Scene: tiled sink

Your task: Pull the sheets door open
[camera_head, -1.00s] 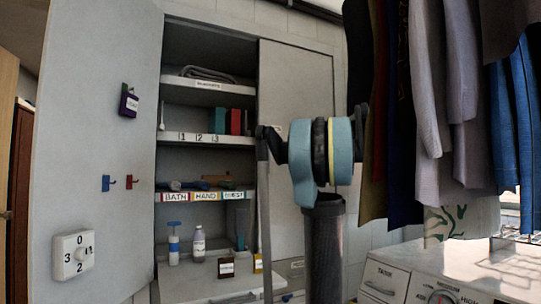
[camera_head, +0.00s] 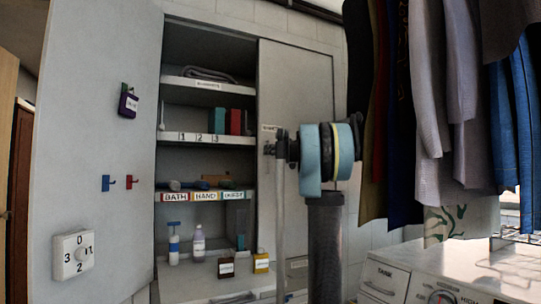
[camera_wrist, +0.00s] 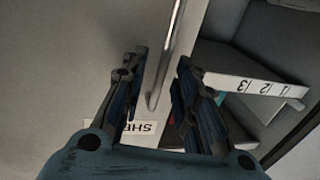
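The sheets door (camera_head: 300,85) is the right-hand grey door of the tall cabinet, and it looks shut. Its label (camera_head: 268,128) is small in the head view. In the wrist view the label (camera_wrist: 148,127) shows upside down as "SHE", partly hidden by a finger. A slim metal bar handle (camera_wrist: 172,45) stands on the door (camera_wrist: 70,50) in the wrist view. My gripper (camera_wrist: 160,58) is open, with one finger on each side of the handle and visible gaps between.
The left cabinet door (camera_head: 100,150) stands wide open, baring shelves (camera_head: 215,138) with boxes and bottles. Hanging clothes (camera_head: 440,100) crowd the right, above a white appliance (camera_head: 420,275). The numbered shelf edge (camera_wrist: 255,86) is close to my right finger in the wrist view.

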